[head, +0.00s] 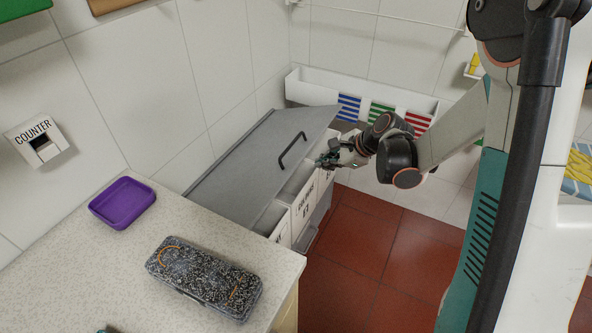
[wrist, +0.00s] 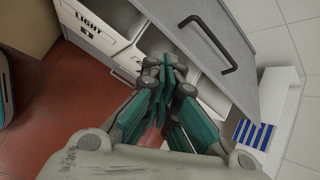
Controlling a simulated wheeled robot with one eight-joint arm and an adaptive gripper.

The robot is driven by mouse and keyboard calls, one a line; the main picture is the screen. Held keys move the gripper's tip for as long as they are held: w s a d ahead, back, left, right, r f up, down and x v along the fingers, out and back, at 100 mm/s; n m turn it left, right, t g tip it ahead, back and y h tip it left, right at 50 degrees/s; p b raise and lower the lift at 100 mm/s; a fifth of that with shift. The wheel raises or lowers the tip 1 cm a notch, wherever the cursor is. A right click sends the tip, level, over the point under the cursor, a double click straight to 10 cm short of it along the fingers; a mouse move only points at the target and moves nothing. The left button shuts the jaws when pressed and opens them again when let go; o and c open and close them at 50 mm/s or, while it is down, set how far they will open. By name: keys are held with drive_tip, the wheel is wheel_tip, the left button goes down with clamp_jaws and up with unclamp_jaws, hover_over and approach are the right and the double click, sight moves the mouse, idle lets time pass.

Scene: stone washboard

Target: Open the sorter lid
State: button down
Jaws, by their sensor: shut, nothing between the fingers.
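The sorter lid (head: 255,158) is a flat grey panel with a dark bar handle (head: 293,150). It is tilted, and parts of the white labelled bins (head: 304,207) show below its front edge. In the wrist view the lid (wrist: 196,32) and its handle (wrist: 208,44) are at the upper right, and a bin labelled LIGHT (wrist: 98,38) is at the upper left. My gripper (head: 328,158) is shut and empty beside the lid's front edge, right of the handle and apart from it. In the wrist view the shut fingers (wrist: 168,78) overlap the bins; contact with the lid cannot be told.
A counter (head: 110,265) in front holds a purple tray (head: 123,202) and a dark speckled case (head: 204,277). A white trough (head: 330,92) with blue, green and red striped labels stands behind the sorter. Red floor tiles (head: 360,260) right of the sorter are clear.

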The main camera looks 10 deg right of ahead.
wheel_tip(320, 180, down, 12)
drive_tip(key=w+m+y, duration=0.2)
drive_tip(key=w+m, duration=0.1)
drive_tip(key=m, duration=0.3)
drive_tip(key=b+x, duration=0.4)
drive_tip(key=x, duration=0.5)
drive_tip(key=shift+w+a+r+b, duration=0.15)
drive_tip(key=shift+a+r, duration=0.1)
drive_tip(key=shift+r, duration=0.35)
drive_tip(key=shift+w+a+r+b, duration=0.1)
drive_tip(key=shift+w+a+r, duration=0.1)
drive_tip(key=shift+r, duration=0.35)
drive_tip(key=shift+w+a+r+b, duration=0.15)
drive_tip(key=shift+a+r, duration=0.1)
drive_tip(key=shift+r, duration=0.35)
drive_tip(key=shift+r, duration=0.1)
